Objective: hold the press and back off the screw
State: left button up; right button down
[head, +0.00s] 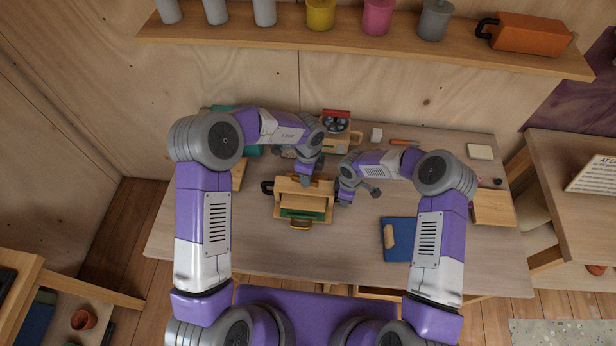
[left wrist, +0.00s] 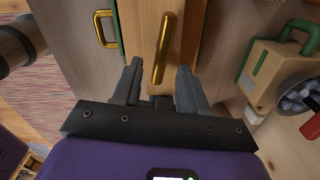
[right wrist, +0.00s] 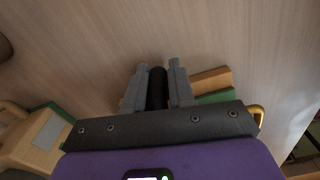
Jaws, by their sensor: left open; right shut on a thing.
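The press (head: 290,183) is a small wooden block with a green front and a brass front handle (head: 300,225). It stands mid-table, with a black handle (head: 267,187) on its left side. My left gripper (head: 307,178) is above the press. In the left wrist view its open fingers (left wrist: 154,82) stand either side of a brass bar (left wrist: 165,48), apparently the screw's, with gaps beside it. My right gripper (head: 347,196) is at the press's right side. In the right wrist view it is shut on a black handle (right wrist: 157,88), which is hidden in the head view.
A wooden machine with a red top (head: 336,113) stands behind the press. A blue book (head: 399,240) lies at front right, and an orange-handled tool (head: 404,142) at the back. A shelf (head: 350,48) with pots runs along the wall. The table's front left is clear.

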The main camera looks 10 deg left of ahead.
pick_arm(q)
notch_tip(320, 180, up, 10)
jog(key=shift+f, duration=0.15)
dwell(0.3)
pick_arm(e)
jog(key=c, duration=0.9)
grip_release()
jog(key=shift+o, duration=0.2)
